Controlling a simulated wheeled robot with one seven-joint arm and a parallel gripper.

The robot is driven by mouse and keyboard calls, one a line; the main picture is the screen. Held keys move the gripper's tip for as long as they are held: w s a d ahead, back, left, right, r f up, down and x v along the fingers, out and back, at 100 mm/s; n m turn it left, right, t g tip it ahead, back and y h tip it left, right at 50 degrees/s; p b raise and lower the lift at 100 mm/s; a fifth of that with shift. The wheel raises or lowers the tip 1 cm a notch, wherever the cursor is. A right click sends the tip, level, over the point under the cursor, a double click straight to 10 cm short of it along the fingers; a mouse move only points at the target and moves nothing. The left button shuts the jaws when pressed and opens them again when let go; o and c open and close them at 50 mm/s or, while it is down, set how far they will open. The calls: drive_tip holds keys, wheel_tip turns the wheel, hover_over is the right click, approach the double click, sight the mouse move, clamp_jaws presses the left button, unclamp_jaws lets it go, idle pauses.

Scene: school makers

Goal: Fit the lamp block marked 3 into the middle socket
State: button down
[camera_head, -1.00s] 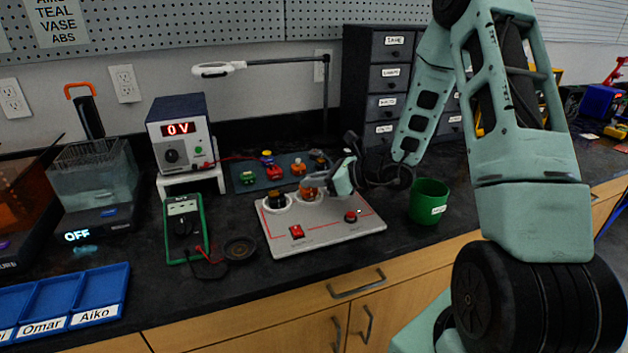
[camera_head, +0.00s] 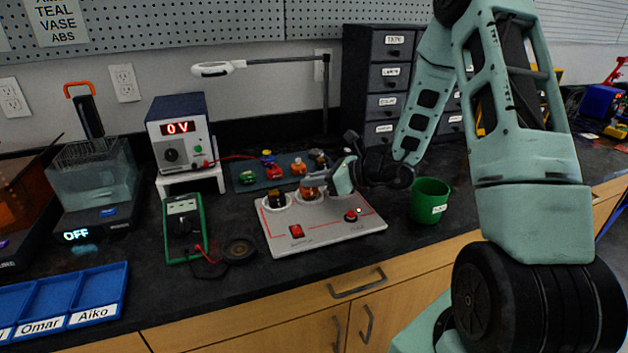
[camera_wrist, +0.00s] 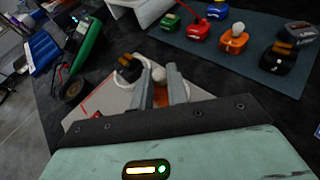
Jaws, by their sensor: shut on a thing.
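My gripper (camera_head: 322,186) is shut on an orange lamp block (camera_head: 311,189) at the middle socket (camera_head: 305,198) of the grey board (camera_head: 330,228). The block's white bulb (camera_wrist: 158,74) and a little of its orange body show between the fingers in the wrist view. No number is legible on it. A dark block with an orange-brown top (camera_head: 276,200) stands in the left socket, a white ring. The fingers hide much of the held block and the socket, so I cannot tell how deep it sits. The right socket is hidden behind my gripper.
Behind the board, a dark mat (camera_head: 240,186) holds several coloured blocks. A power supply (camera_head: 180,135) reading 0 V and a green multimeter (camera_head: 183,225) stand left. A green cup (camera_head: 429,200) stands right. A lamp arm (camera_head: 275,62) reaches overhead. The front counter strip is clear.

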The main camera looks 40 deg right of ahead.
drive_tip(key=shift+f+b, duration=0.55)
drive_tip(key=c, duration=1.6)
unclamp_jaws()
drive_tip(key=shift+c, duration=0.2)
drive_tip(key=shift+p+v, duration=1.85)
drive_tip(key=shift+v, duration=3.7)
